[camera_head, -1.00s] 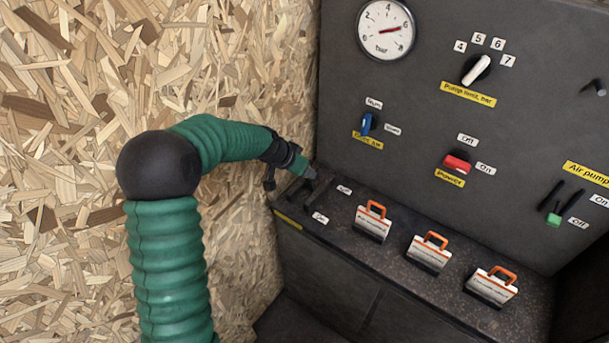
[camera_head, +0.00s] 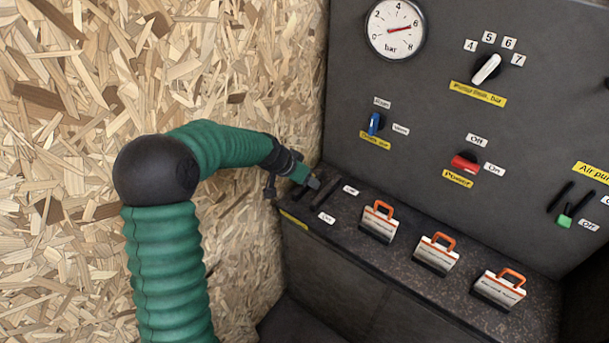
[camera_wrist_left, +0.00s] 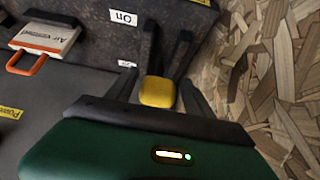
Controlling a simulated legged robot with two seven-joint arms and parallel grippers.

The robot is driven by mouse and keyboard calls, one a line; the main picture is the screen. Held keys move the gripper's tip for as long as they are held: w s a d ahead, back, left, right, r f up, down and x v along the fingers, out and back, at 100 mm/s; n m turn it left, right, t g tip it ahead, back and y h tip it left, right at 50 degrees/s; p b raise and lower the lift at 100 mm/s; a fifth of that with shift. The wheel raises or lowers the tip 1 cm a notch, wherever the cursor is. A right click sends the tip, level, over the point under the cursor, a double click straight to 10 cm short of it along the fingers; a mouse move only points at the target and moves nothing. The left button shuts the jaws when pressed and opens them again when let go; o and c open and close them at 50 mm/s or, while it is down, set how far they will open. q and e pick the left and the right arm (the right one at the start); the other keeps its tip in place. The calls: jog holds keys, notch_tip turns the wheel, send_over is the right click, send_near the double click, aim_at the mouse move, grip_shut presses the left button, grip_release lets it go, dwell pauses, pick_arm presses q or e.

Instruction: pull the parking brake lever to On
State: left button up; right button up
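The parking brake lever shows as a yellow knob (camera_wrist_left: 157,92) between two dark rails (camera_head: 325,190) at the left end of the ledge. The "On" label (camera_head: 326,218) is at the front end of the rails; a second white label (camera_head: 350,190), too small to read, is at the back end. In the wrist view the knob is closer to this second label than to "On". My left gripper (camera_head: 314,183) is low over the rails. In the wrist view its dark fingers are apart on either side of the knob, with small gaps showing. My right gripper is not in view.
Several orange-handled white tags or blocks (camera_head: 379,222) stand on the ledge right of the rails. The panel behind has a blue switch (camera_head: 375,124), a red power switch (camera_head: 465,163) and a gauge (camera_head: 395,28). A chipboard wall (camera_head: 240,60) is close on the left.

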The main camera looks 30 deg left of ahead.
pick_arm(q)
jog(key=shift+o, duration=0.2)
jog(key=shift+w+r, duration=0.1)
jog(key=shift+r, duration=0.1)
jog(key=shift+a+r, duration=0.1)
jog(key=shift+r, duration=0.2)
jog(key=p+v, duration=0.1)
jog(key=v, duration=1.5)
jog(key=shift+s, duration=0.2)
jog(key=shift+f, duration=0.15)
jog(key=s+d+f+g+p, duration=0.2)
jog(key=s+d+f+p, duration=0.1)
jog(key=s+d, duration=0.4)
jog(key=s+d+f+g+p, duration=0.2)
jog(key=s+d+f+p, duration=0.2)
jog(key=d, duration=0.7)
jog(key=s+f, duration=0.2)
jog(key=s, duration=0.2)
jog(key=shift+f+n+y, duration=0.3)
jog(key=shift+f+n, duration=0.05)
jog(key=shift+n, duration=0.05)
